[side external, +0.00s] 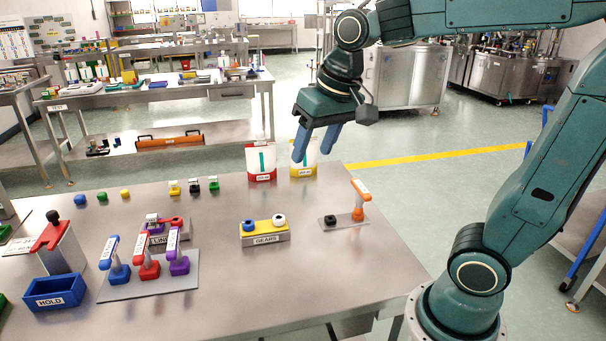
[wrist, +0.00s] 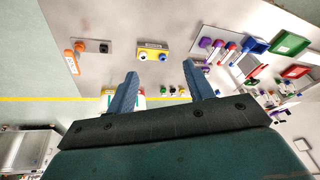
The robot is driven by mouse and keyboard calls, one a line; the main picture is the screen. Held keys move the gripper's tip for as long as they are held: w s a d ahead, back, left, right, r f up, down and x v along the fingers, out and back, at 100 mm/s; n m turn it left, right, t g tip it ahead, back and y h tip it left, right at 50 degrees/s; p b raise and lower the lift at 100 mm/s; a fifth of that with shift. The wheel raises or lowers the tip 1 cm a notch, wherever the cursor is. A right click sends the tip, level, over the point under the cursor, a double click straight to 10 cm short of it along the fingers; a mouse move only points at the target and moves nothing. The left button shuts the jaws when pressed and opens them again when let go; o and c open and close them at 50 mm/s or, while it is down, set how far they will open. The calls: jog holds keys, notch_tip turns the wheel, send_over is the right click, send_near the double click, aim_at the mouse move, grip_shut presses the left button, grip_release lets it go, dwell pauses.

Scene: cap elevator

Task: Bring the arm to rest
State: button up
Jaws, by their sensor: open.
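My gripper (side external: 316,141) is in the air above the back right part of the steel table (side external: 220,210) in the side view. Its blue fingers point down and are apart, with nothing between them. In the wrist view the two fingers of my gripper (wrist: 160,85) also stand apart and empty. Below and behind the fingers are a red-based white container (side external: 261,162) and a yellow-based white container (side external: 303,160), the latter partly hidden by a finger.
A gears block (side external: 264,232) and an orange-handled lever on a plate (side external: 359,200) stand nearest. Blue, red and purple levers (side external: 148,265), a blue HOLD bin (side external: 55,292) and small coloured pieces (side external: 193,187) are farther left. The table's middle has bare room.

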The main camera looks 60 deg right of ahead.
jog(key=s+f+n+t, duration=0.1)
jog(key=s+n, duration=0.1)
jog(key=s, duration=0.4)
jog(key=s+a+f+n, duration=0.1)
jog(key=s+f, duration=0.1)
jog(key=s, duration=0.4)
jog(key=shift+a+n+t, duration=0.25)
jog(key=shift+n+t, duration=0.15)
